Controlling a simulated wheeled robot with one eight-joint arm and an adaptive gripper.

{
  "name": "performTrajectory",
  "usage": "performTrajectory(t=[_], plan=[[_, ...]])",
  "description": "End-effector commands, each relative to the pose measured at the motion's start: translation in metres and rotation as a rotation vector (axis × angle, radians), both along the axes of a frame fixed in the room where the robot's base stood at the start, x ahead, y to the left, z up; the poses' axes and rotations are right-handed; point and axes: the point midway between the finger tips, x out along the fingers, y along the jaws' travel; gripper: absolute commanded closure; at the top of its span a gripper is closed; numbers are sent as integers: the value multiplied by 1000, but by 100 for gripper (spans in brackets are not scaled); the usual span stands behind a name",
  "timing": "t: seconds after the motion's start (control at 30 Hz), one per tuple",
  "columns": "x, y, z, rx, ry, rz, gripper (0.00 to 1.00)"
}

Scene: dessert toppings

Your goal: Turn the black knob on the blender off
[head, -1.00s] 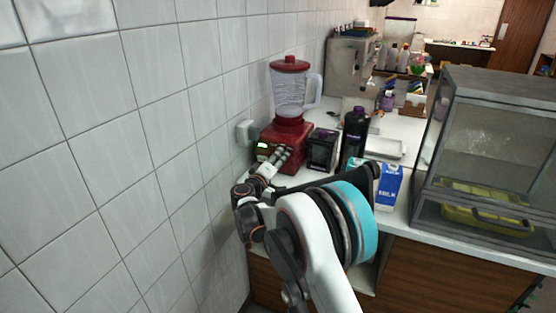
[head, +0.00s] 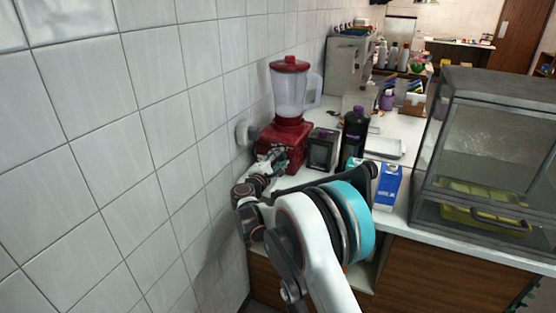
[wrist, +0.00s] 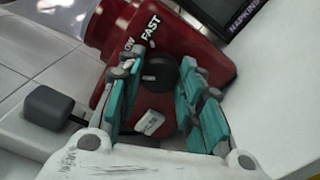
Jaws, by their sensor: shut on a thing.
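The red blender (head: 295,135) stands on the counter against the tiled wall, with a clear jar and red lid on top. In the wrist view its red base (wrist: 185,40) shows the words FAST and LOW around the black knob (wrist: 158,75). A small white piece (wrist: 150,122) sits on the base below the knob. My gripper (wrist: 155,80) has its teal-padded fingers on both sides of the knob and is shut on it. In the head view my gripper (head: 272,163) is at the front of the blender base, and the knob is hidden there.
A dark napkin box (head: 322,150) and a dark bottle (head: 354,132) stand right of the blender. A blue milk carton (head: 387,187) is near my arm. A glass display case (head: 485,150) fills the right side. The tiled wall is close on the left.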

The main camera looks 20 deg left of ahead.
Motion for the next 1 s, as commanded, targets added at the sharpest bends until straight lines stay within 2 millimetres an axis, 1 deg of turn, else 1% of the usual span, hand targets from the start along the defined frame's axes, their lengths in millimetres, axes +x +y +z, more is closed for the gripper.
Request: performTrajectory(t=[0.2,0.4,0.9,0.93,0.97,1.0], plan=[[0,0,-1,-113,9,1,90],[0,1,-1,-167,14,1,90],[0,0,-1,-186,15,0,90],[0,0,-1,-186,15,0,64],[0,0,-1,-186,15,0,57],[0,0,-1,-186,16,1,48]])
